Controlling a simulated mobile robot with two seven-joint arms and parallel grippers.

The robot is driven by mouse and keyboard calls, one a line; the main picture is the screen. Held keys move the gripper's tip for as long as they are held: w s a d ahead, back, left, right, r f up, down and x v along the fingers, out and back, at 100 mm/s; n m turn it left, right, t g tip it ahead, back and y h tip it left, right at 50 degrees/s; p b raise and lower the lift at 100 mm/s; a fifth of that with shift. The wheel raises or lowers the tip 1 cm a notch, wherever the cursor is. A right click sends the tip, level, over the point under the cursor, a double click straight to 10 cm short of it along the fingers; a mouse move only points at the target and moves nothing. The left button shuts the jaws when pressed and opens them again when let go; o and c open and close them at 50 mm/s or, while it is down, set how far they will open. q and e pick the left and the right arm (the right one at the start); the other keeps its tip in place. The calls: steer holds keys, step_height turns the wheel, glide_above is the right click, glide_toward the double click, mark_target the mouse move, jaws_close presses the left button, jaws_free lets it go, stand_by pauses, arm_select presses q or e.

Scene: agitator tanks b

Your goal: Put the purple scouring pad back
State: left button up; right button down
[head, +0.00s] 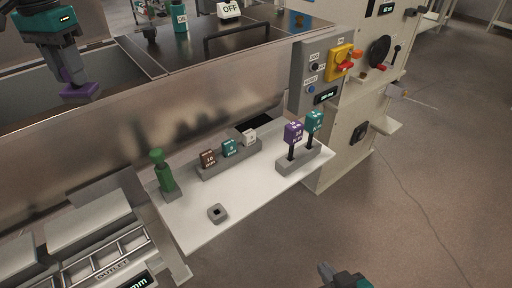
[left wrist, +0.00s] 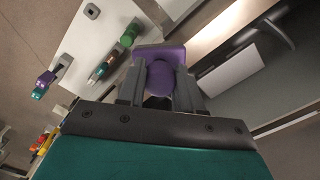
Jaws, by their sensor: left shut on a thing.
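The purple scouring pad (head: 80,93) is in my left gripper (head: 73,80), at the upper left of the head view, in front of the tank's metal wall. In the left wrist view the purple pad (left wrist: 160,56) sits between the two grey fingers of my left gripper (left wrist: 158,90), which are shut on it. A small grey holder with a square dark hole (head: 217,213) stands empty on the white shelf (head: 245,200). My right gripper (head: 335,275) shows only partly at the bottom edge of the head view; its opening cannot be made out.
A rack (head: 230,160) holds brown, teal and white blocks. Purple (head: 293,133) and teal (head: 314,122) labelled heads stand on another base. A control box (head: 318,75) rises behind.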

arm_select(q)
steer(key=s+d+f+n, duration=0.4)
steer(key=s+d+f, duration=0.7)
steer(key=s+d, duration=0.1)
steer(key=shift+s, duration=0.7)
steer(key=shift+a, duration=0.1)
